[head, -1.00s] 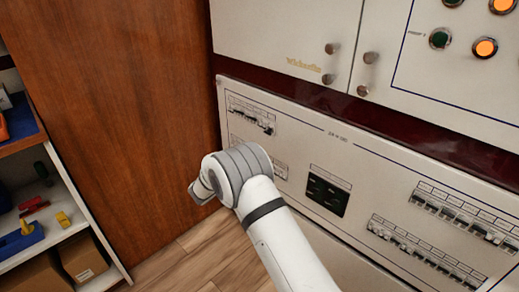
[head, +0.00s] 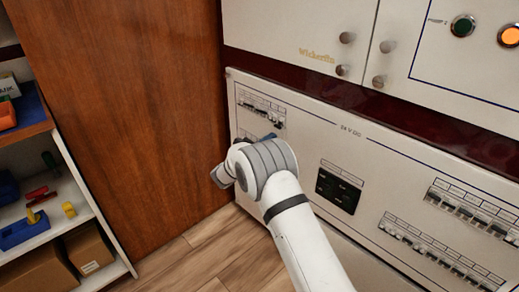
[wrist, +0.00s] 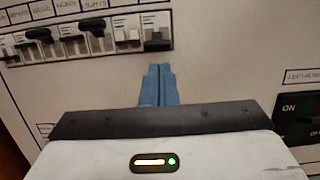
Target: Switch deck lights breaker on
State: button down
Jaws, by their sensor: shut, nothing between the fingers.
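A row of breakers (wrist: 85,40) runs along the top of the wrist view, with a label strip above it. The labels are blurred, so I cannot tell which breaker is deck lights. My gripper (wrist: 158,72) has its blue fingers together and empty, with the tips just below the right-end breaker (wrist: 157,38). I cannot tell whether they touch the panel. In the head view the same row (head: 262,108) is at the panel's upper left, and my arm hides most of the gripper.
More breaker rows (head: 465,212) are at the lower right. Cabinet knobs (head: 346,38) stick out above. A wooden wall (head: 125,110) and shelves (head: 60,215) are at left.

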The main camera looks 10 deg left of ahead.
aim_at(282, 129)
jog(key=x, duration=0.2)
jog(key=shift+w+d+r, duration=0.1)
jog(key=shift+w+d, duration=0.15)
jog(key=shift+w, duration=0.05)
jog(key=shift+d+r, duration=0.1)
